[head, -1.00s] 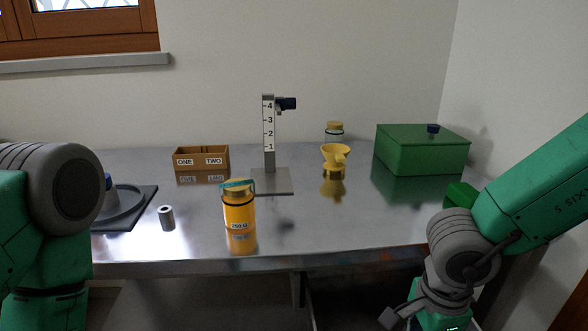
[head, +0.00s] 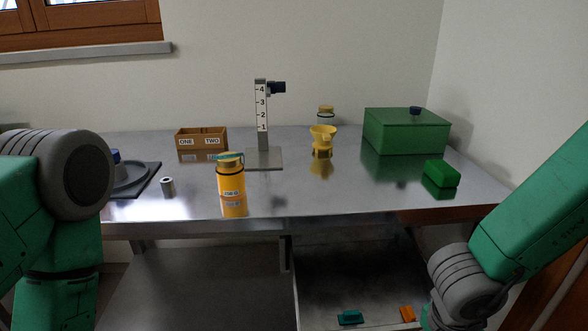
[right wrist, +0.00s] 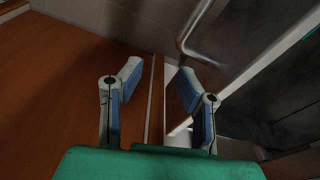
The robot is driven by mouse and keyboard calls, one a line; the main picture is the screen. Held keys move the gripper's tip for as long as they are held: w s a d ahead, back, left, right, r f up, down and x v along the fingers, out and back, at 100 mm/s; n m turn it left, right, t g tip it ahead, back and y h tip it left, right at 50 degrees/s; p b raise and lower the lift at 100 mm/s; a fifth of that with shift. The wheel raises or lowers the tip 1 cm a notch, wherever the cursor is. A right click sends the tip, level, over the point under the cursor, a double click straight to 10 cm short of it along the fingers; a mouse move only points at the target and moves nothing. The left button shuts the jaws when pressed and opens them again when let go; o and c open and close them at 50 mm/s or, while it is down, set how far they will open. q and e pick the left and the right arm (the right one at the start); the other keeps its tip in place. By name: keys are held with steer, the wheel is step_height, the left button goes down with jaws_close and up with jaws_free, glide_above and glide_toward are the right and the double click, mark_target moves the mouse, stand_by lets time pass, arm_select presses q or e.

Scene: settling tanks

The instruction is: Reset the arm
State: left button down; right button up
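My right arm (head: 470,285) comes in from the right in the head view and hangs down past the table's front right corner. Its gripper is below the picture there. In the right wrist view my right gripper (right wrist: 157,88) is open, with its two blue-padded fingers apart and nothing between them. Behind the fingers are a brown surface (right wrist: 70,75) and a metal bar (right wrist: 190,30). My left arm (head: 50,200) fills the left edge of the head view. Its gripper is out of sight.
Teal (head: 350,317) and orange (head: 407,313) pieces lie below.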

steer(key=s+d+f+n+t+h, duration=0.1)
steer(key=s+d+f+n, duration=0.4)
steer(key=f+n, duration=0.3)
steer(key=s+a+f+n+g+y, duration=0.1)
steer(key=s+f+n+y, duration=0.1)
steer(key=s+f+n, duration=0.4)
steer(key=s+n, duration=0.1)
steer(key=s, duration=0.3)
steer(key=shift+s+f+y, duration=0.3)
steer(key=shift+s+f, duration=0.1)
steer(key=shift+w+a, duration=0.1)
